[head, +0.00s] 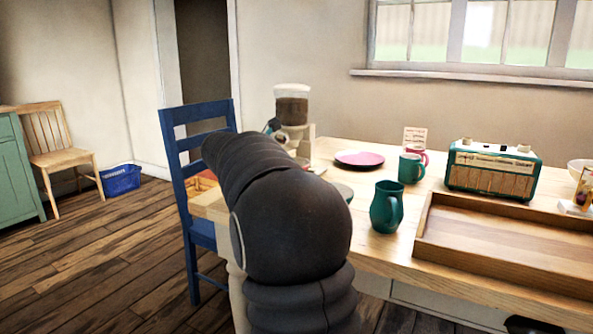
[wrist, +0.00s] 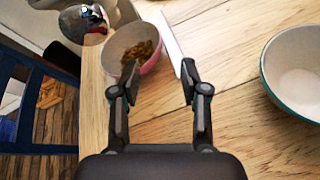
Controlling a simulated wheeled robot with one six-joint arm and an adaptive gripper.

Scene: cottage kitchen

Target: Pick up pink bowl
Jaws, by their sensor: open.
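The pink bowl (wrist: 152,64) stands upright on the wooden table in the upper left of the wrist view. It is pink outside and pale inside, and holds brown food pieces. My gripper (wrist: 160,68) is open, with nothing between its fingers. In the wrist view its left fingertip overlaps the bowl's near side; whether they touch I cannot tell.
A teal-rimmed bowl (wrist: 295,75) is at the wrist view's right. The head view shows a pink plate (head: 359,159), teal pitcher (head: 386,207), teal mug (head: 411,169), radio (head: 492,171), wooden tray (head: 430,240), coffee machine (head: 292,105) and blue chair (head: 193,141). Bare wood separates the two bowls.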

